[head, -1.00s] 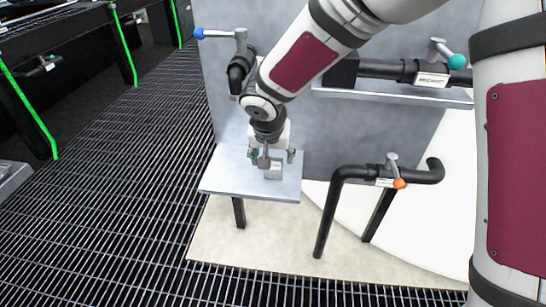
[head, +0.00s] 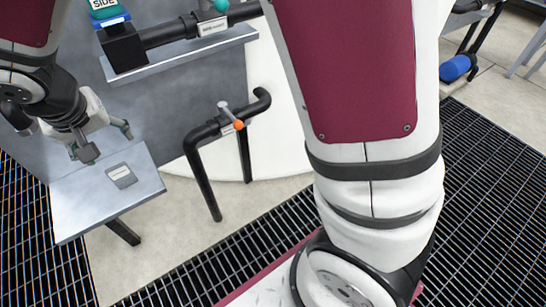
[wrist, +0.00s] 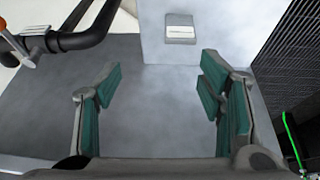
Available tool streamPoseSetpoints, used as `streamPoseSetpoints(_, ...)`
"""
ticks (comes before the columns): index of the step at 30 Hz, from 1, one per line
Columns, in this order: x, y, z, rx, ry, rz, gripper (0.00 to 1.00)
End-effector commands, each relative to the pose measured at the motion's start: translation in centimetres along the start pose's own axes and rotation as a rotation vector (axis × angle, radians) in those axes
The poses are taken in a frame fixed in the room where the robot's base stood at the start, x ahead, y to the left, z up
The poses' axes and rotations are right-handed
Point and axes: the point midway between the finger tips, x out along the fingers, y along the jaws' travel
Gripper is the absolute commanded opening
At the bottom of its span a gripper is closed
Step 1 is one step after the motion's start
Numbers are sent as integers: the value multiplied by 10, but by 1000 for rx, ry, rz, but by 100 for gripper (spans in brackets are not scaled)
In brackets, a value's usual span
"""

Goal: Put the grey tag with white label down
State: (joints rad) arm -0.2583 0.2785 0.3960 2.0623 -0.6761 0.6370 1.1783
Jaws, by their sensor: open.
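The grey tag with white label (head: 122,175) lies flat on the small metal table (head: 72,212), near its right side. It also shows in the wrist view (wrist: 180,37), beyond the fingertips and apart from them. My gripper (head: 101,143) is open and empty, up and to the left of the tag in the head view. Its green-padded fingers stand wide apart in the wrist view (wrist: 160,85), with nothing between them.
A black pipe (head: 203,175) with an orange-tipped valve handle (head: 232,116) stands right of the table. A grey wall panel (head: 185,95) rises behind, carrying a ledge (head: 180,55) and another pipe. Dark floor grating (head: 490,190) lies around.

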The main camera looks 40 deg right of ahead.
Motion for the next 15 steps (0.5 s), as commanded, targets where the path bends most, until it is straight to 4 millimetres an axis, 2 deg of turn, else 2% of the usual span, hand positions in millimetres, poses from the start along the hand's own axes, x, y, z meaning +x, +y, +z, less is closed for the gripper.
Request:
streamPoseSetpoints(1,-14,23,-2,5,7,33,62)
streamPoseSetpoints(4,-45,74,6,5,-6,110,62)
streamPoseSetpoints(6,-68,112,18,7,-30,158,62)
streamPoseSetpoints(8,-87,141,33,13,-59,190,62)
streamPoseSetpoints(12,-128,196,79,24,-141,225,62)
streamPoseSetpoints(15,-152,223,120,32,-206,212,62)
